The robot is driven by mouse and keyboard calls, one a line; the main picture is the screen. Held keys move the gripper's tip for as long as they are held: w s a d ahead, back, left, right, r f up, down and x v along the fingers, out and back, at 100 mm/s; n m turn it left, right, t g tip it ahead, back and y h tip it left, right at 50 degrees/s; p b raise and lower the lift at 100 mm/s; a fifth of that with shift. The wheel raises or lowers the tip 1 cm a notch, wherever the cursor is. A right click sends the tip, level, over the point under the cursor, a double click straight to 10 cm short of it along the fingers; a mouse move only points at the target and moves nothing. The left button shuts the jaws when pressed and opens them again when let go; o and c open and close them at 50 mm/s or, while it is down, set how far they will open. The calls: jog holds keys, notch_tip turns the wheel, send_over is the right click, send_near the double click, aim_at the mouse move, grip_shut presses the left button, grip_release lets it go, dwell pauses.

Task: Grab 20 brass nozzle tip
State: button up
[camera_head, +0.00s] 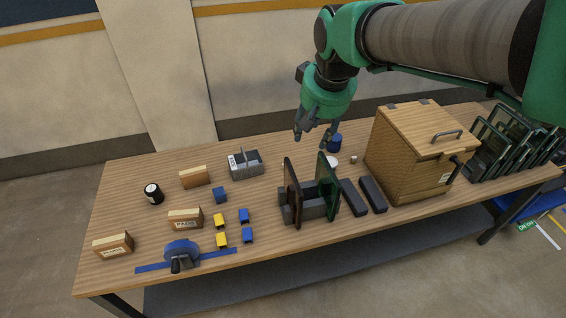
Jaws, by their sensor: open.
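My gripper (311,140) hangs from the arm over the back middle of the wooden table, fingers pointing down and apart, with nothing seen between them. I cannot pick out a brass nozzle tip for certain. A tiny greyish-tan piece (353,159) stands on the table to the right of my gripper, near the wooden box; it is too small to identify. A blue round container (335,143) stands just right of the fingers, partly hidden. A white disc (332,161) lies in front of it, partly hidden by a green-edged panel.
A wooden box with a handle (416,150) stands right on the table (130,190). Upright panels (328,186) in a dark holder and dark blocks (372,194) stand in front. A grey caddy (246,164), small blocks and a black jar (153,194) are left. Framed panels (497,145) stand far right.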

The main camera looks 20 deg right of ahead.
jog(key=w+d+f+g+p, duration=0.1)
jog(key=w+f, duration=0.5)
jog(key=w, duration=0.7)
jog(key=w+d+f+g+p, duration=0.1)
jog(key=w+f, duration=0.5)
jog(key=w, duration=0.6)
jog(key=w+d+f+g+p, duration=0.1)
jog(key=w+f, duration=0.6)
jog(key=f, duration=0.6)
jog(key=w+f+g+p, duration=0.1)
jog(key=w+f, duration=0.6)
jog(key=f, duration=0.5)
jog(key=shift+w+d+f, duration=0.35)
jog(key=shift+d, duration=0.05)
notch_tip(320, 180, down, 8)
jog(key=shift+f, duration=0.25)
jog(key=shift+f, duration=0.1)
